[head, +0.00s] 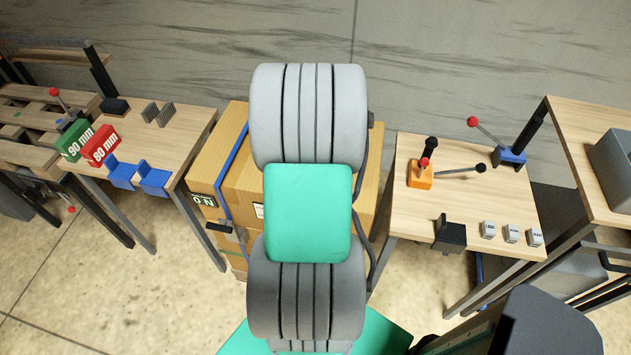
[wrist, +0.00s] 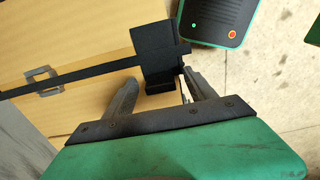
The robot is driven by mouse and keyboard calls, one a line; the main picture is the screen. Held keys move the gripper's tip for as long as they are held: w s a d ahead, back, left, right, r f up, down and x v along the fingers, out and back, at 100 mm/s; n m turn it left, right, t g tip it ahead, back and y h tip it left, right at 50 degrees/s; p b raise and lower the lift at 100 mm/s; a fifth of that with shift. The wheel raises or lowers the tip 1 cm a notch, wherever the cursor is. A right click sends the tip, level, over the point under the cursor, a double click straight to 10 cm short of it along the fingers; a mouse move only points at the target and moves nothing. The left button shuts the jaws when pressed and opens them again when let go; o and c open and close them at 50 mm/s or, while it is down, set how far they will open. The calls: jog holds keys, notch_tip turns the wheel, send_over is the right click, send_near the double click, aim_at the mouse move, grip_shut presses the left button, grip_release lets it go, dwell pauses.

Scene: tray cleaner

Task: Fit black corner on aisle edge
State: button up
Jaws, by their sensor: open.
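In the wrist view a black corner (wrist: 154,42) stands at the edge of a cardboard box (wrist: 60,40). A black strap (wrist: 100,68) with a grey buckle (wrist: 43,80) runs across the box to the corner and appears to cross it. My gripper (wrist: 160,77) is open, with one finger on each side of the corner's lower part. I cannot tell whether either finger touches it. In the head view my own arm hides the gripper and much of the box stack (head: 236,150); a blue strap (head: 232,170) shows on its left.
A left table (head: 185,130) carries blue corner pieces (head: 153,180) and red (head: 101,145) and green (head: 73,141) boxes. A right table (head: 410,160) carries an orange lever tool (head: 421,175), a black bracket (head: 450,235) and small grey blocks (head: 512,233). Floor shows between the tables.

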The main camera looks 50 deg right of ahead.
notch_tip(320, 180, up, 8)
jog(key=shift+f+b, duration=0.1)
jog(key=shift+b, duration=0.55)
